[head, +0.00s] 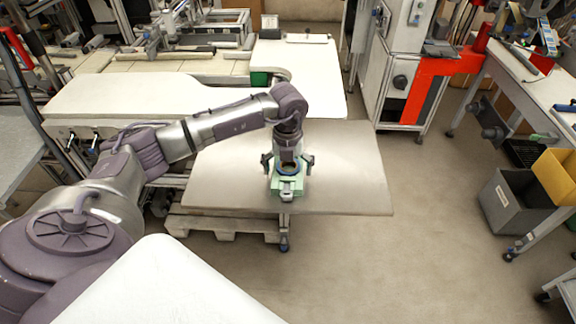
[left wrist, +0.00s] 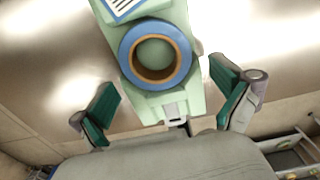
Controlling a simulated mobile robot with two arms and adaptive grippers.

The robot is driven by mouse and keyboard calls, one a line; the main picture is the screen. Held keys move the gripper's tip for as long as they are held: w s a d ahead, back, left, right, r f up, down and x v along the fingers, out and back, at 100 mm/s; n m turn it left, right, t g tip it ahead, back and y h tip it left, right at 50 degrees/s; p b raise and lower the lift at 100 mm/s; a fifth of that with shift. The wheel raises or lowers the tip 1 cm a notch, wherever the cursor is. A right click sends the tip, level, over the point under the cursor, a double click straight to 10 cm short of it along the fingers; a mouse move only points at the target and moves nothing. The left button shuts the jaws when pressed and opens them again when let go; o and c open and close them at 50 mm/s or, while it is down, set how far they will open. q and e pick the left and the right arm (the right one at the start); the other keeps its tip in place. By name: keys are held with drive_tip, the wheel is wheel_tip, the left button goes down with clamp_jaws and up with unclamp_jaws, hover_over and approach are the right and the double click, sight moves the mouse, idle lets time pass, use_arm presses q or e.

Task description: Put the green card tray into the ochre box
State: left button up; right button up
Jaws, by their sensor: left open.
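The green card tray (head: 296,186) lies on the metal-topped table, near its front edge. In the left wrist view the tray (left wrist: 196,70) carries a blue tape reel (left wrist: 128,48) with a brown core, and a white label with a blue border shows at the top. My left gripper (head: 287,162) is above the tray, pointing down. Its open fingers (left wrist: 165,102) stand on either side of the tray, with a gap on both sides. The ochre box (head: 558,175) is at the far right of the head view, partly cut off by the frame. My right gripper is not in view.
The table (head: 350,170) is bare around the tray. A grey bin (head: 508,205) stands just left of the ochre box. Open floor (head: 430,230) lies between table and bin. A white surface (head: 170,290) fills the lower left foreground.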

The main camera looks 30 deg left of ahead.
use_arm(q)
drive_tip(key=shift+f, duration=0.35)
drive_tip(key=c, duration=1.1)
drive_tip(key=shift+r, duration=0.1)
drive_tip(key=shift+c, duration=0.2)
